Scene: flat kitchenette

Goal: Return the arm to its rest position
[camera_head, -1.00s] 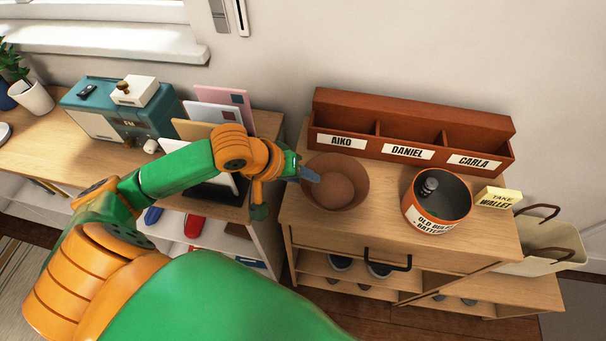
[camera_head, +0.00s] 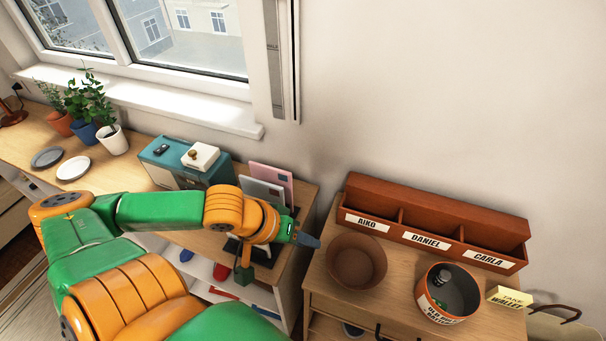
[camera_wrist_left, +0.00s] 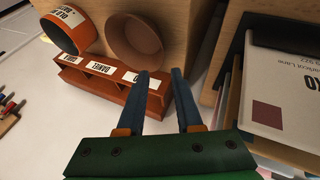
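My left arm comes in from the left in the head view. My left gripper (camera_head: 310,240) is just left of the brown bowl (camera_head: 356,262), above the gap between the two furniture pieces. In the left wrist view its two blue fingers (camera_wrist_left: 160,74) are apart with nothing between them. The bowl also shows there (camera_wrist_left: 134,42), beyond the fingertips, and looks empty. My right gripper is in neither current view.
A wooden organizer (camera_head: 432,224) labelled AIKO, DANIEL and CARLA stands behind the bowl. An orange-rimmed can (camera_head: 427,305) holding batteries is right of it. Letters (camera_head: 268,182), a teal radio (camera_head: 160,160) and potted plants (camera_head: 113,141) stand on the left counter. A yellow note (camera_head: 508,297) is at right.

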